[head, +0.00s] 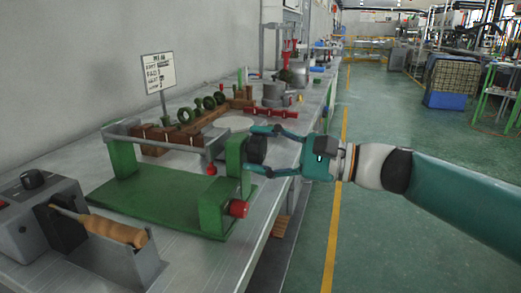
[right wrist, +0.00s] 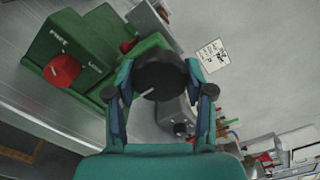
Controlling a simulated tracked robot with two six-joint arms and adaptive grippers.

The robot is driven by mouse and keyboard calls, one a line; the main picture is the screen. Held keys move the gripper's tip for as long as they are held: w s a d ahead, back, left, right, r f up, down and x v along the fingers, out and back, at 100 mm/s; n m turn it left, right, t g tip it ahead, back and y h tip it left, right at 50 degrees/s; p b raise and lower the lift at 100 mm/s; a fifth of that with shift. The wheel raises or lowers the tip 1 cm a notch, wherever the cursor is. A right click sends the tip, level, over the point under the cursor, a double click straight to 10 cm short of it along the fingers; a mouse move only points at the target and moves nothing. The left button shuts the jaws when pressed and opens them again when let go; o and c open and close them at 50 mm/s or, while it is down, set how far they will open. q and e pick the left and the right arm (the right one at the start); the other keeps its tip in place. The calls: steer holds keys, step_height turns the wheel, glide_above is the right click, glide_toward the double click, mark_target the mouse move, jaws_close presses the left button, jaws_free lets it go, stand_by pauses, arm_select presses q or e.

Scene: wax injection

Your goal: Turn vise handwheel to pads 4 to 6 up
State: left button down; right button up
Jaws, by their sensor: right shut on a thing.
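The green vise (head: 125,158) has a wide green base plate and two uprights joined by a grey bar (head: 155,140). Brown blocks (head: 160,133) show along and behind the bar; I cannot tell which pads face up. The black handwheel (head: 256,150) is on the outer side of the right upright. My right gripper (head: 262,149) is shut on the handwheel, one finger above and one below it. The handwheel (right wrist: 160,76) also lies between the fingers in the right wrist view, with a pale mark on its face. My left gripper is not in view.
A red knob (head: 238,208) sticks out low beside the right upright. A grey box with a wooden-handled tool (head: 115,228) stands at the front left. A sign (head: 159,73), green rings and red parts are farther back on the bench. The green floor to the right is open.

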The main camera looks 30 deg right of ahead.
steer(key=o, duration=1.1)
steer(key=shift+f, duration=0.35)
steer(key=shift+o, duration=0.3)
steer(key=shift+r, duration=0.15)
steer(key=v, duration=1.2)
